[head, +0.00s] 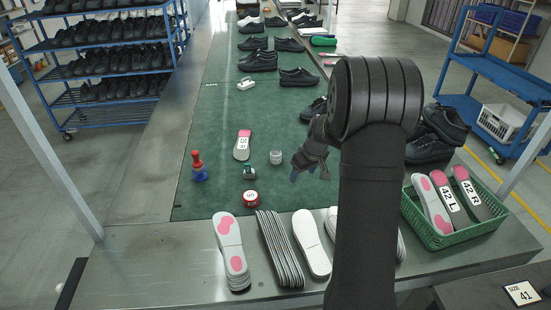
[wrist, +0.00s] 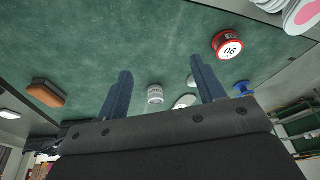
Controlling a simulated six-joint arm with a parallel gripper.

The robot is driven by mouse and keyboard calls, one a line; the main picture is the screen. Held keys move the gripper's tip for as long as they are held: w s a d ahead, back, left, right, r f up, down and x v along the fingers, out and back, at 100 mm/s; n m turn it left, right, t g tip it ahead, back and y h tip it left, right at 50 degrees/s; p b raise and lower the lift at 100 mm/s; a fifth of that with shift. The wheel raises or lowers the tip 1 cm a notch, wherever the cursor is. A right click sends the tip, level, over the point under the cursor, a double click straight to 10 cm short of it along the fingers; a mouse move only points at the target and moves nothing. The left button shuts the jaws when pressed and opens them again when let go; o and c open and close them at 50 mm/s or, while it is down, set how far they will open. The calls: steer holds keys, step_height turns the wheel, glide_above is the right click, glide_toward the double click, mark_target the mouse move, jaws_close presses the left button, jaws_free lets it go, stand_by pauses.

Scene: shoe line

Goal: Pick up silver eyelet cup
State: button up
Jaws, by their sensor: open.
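The silver eyelet cup (head: 276,157) is a small, pale, round cup standing on the green mat. In the wrist view the cup (wrist: 155,94) appears in the gap between the two blue fingers. My gripper (head: 309,176) is above the mat to the right of the cup in the head view, apart from it. In the wrist view my gripper (wrist: 160,65) is open with nothing between its fingers.
Near the cup are a small dark green item (head: 249,171), a red round tin (head: 251,198), a red-and-blue handled tool (head: 198,172) and a pink-ended insole (head: 242,146). Insole stacks (head: 231,250) line the front edge. A green basket (head: 438,237) is at right. Black shoes (head: 259,62) stand farther back.

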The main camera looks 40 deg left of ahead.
steer(key=shift+o, duration=0.3)
steer(key=m+t, duration=0.1)
steer(key=m, duration=0.1)
glide_toward(276, 153)
steer(key=shift+y, duration=0.4)
steer(key=x, duration=0.5)
steer(key=shift+w+d+f, duration=0.1)
steer(key=shift+f, duration=0.1)
steer(key=shift+x, duration=2.65)
steer(key=shift+d, duration=0.15)
steer(key=c, duration=1.1)
steer(key=shift+c, duration=0.2)
